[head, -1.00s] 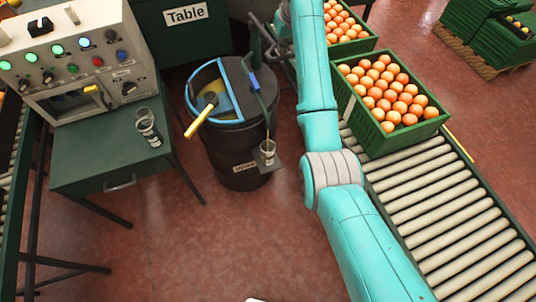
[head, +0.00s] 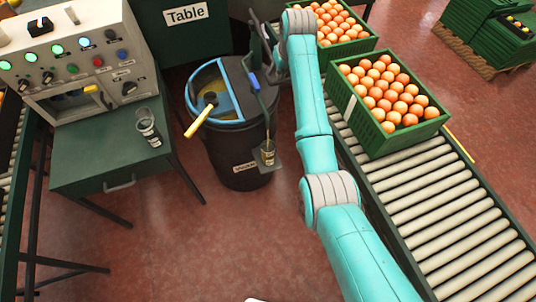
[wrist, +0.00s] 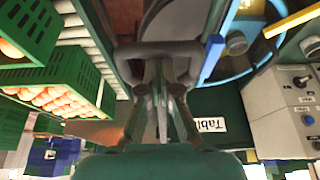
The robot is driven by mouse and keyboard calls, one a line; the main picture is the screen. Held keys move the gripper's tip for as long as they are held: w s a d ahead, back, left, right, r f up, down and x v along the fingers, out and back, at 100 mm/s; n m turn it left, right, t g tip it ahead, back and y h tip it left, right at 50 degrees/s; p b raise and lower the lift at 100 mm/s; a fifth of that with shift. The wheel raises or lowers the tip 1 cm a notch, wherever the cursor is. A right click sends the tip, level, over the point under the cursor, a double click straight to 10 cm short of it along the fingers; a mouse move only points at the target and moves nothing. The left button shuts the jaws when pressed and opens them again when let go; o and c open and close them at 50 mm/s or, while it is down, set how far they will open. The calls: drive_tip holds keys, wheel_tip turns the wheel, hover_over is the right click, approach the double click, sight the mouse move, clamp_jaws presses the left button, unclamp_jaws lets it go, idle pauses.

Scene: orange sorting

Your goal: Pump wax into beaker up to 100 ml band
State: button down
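A small clear beaker (head: 268,153) stands upright on a small shelf at the right side of the black wax drum (head: 235,160). It holds yellowish wax; its band marks are too small to read. A thin spout pipe (head: 263,112) with a blue part comes down above it. My gripper (head: 268,62) is behind the drum's right rim at the dark pump lever (head: 256,38). In the wrist view, my gripper (wrist: 160,75) appears shut around the dark lever; its contact is partly hidden by the fingers.
A yellow handle (head: 201,121) sticks out of the drum's blue-rimmed opening. A second glass (head: 148,127) stands on the green table (head: 85,165) at left, beside a control panel (head: 75,55). An orange crate (head: 375,145) sits on the roller conveyor (head: 440,205) at right.

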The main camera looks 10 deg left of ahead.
wheel_tip(320, 180, up, 15)
drive_tip(key=shift+s+d, duration=0.25)
idle(0.5)
wheel_tip(320, 180, down, 16)
drive_tip(key=shift+f, duration=0.25)
wheel_tip(320, 180, up, 16)
idle(1.1)
idle(0.4)
